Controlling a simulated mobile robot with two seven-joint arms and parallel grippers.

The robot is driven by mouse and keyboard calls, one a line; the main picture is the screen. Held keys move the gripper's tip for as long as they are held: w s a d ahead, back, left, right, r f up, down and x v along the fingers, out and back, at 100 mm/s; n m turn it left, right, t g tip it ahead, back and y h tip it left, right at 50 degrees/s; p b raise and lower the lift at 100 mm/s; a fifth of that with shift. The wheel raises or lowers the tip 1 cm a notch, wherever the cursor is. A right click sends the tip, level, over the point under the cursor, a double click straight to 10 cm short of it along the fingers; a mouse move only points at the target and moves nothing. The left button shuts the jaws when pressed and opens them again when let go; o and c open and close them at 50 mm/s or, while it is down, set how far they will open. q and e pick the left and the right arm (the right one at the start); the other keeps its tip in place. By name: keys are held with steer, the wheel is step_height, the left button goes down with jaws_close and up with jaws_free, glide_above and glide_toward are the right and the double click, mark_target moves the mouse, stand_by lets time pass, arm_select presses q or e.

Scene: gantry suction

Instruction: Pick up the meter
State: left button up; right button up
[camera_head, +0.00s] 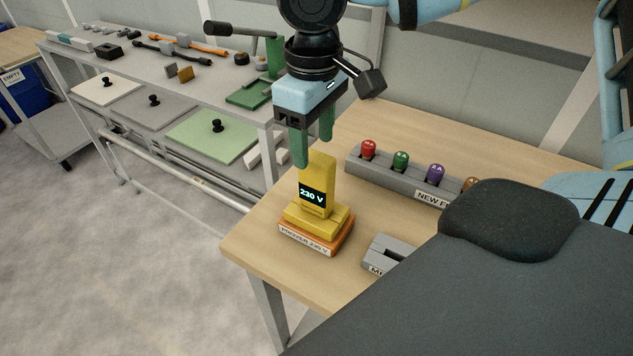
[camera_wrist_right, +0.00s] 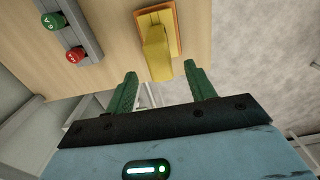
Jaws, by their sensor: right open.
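The yellow meter (camera_head: 316,190) stands upright on an orange base (camera_head: 318,240) at the near left corner of the wooden table. Its dark display reads "230 V", and the base has a label. My right gripper (camera_head: 312,150) is just above the meter, with its green fingers pointing down and apart. In the right wrist view, the meter (camera_wrist_right: 157,52) lies ahead of the open fingers (camera_wrist_right: 160,82), with nothing held between them. Whether a finger touches the meter cannot be told. My left gripper is not in view.
A grey rack (camera_head: 390,175) with red, green, purple and orange knobs stands right of the meter. A grey labelled block (camera_head: 388,252) sits nearer. A grey bench (camera_head: 150,62) with tools and lidded panels stands at the left. A blue bin (camera_head: 28,90) is at far left.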

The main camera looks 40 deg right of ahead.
mark_target(317, 172)
steer(key=shift+d+f, duration=0.1)
steer(key=shift+f, duration=0.8)
steer(key=shift+s+f, duration=0.2)
steer(key=shift+f, duration=2.35)
steer(key=shift+c, duration=0.3)
jaws_close()
steer(key=shift+r, duration=5.05)
